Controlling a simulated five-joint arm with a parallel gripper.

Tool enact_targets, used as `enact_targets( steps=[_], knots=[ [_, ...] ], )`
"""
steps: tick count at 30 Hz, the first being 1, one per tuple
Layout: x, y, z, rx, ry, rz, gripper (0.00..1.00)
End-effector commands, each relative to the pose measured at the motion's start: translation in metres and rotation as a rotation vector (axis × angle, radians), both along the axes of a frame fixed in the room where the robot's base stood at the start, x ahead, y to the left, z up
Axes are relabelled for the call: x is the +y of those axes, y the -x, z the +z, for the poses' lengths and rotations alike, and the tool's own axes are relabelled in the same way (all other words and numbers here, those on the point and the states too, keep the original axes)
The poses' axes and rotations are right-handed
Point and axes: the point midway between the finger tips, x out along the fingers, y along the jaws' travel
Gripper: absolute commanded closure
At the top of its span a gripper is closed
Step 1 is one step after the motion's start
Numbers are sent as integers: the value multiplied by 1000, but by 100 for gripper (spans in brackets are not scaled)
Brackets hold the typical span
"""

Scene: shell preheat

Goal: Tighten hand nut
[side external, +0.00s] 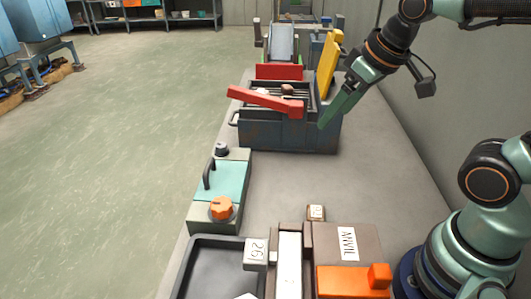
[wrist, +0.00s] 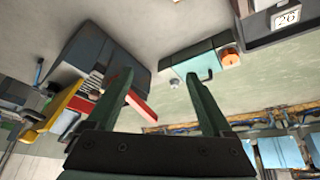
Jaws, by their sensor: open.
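An orange lobed knob (side external: 222,208), which looks like the hand nut, sits on the near end of a teal-topped block (side external: 222,181) with a black handle. The knob (wrist: 228,58) also shows in the wrist view, beyond the right finger. I cannot tell how tight it is. My gripper (side external: 323,123) points down beside the right side of a dark blue box, well away from the knob. In the wrist view my gripper (wrist: 158,73) has its two fingers apart with nothing between them.
The dark blue box (side external: 285,138) has a red bar (side external: 265,102) across its top and a yellow lever (side external: 328,65) behind. In front are a black tray (side external: 188,285), a block marked 26 (side external: 257,252) and an ANVIL block (side external: 347,243).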

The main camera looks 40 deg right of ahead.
Motion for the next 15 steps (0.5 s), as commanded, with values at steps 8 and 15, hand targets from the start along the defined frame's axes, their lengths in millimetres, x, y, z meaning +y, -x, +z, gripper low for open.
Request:
enact_targets(
  steps=[8,15],
  knots=[
    [57,-48,6,144,91,342,15],
    [120,-84,-10,261,170,660,15]
  ],
)
